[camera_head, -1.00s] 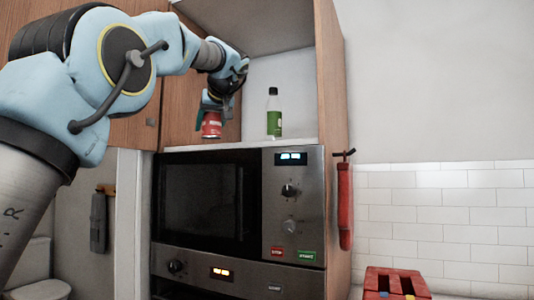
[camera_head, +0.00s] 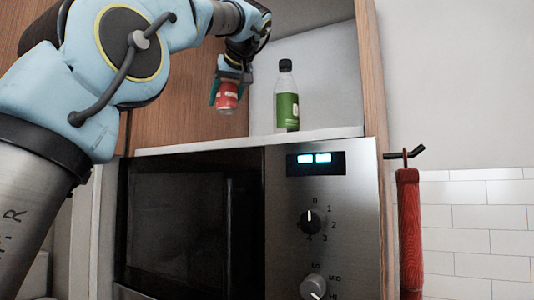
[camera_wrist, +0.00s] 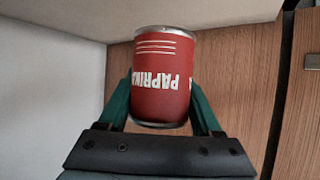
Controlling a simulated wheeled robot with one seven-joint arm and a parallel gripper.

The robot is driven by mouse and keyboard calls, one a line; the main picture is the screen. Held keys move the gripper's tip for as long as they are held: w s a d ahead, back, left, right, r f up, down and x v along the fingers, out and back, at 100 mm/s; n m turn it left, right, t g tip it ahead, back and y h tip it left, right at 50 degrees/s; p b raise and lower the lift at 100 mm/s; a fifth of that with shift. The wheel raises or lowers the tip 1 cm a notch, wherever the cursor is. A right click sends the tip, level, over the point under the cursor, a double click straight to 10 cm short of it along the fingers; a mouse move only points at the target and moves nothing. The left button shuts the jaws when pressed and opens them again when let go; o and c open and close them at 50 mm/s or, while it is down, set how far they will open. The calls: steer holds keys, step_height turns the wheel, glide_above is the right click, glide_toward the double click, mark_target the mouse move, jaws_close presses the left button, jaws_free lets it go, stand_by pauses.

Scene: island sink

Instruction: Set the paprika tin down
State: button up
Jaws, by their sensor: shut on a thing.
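A bottle (camera_head: 287,107) with a dark cap stands on the shelf to the right. The microwave (camera_head: 200,225) is below the shelf. A wooden side panel (camera_head: 372,90) bounds the right. A red thing (camera_head: 409,230) hangs on a hook outside it. Shelf room shows left of the bottle.

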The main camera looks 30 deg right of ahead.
mark_target(236, 100)
step_height(236, 100, down, 10)
steer(key=shift+r+b, duration=0.15)
steer(key=shift+b, duration=0.45)
steer(key=o, duration=1.4)
steer(key=shift+s, duration=0.1)
steer(key=b+v, duration=0.2)
steer(key=v, duration=1)
steer(key=shift+a, duration=0.1)
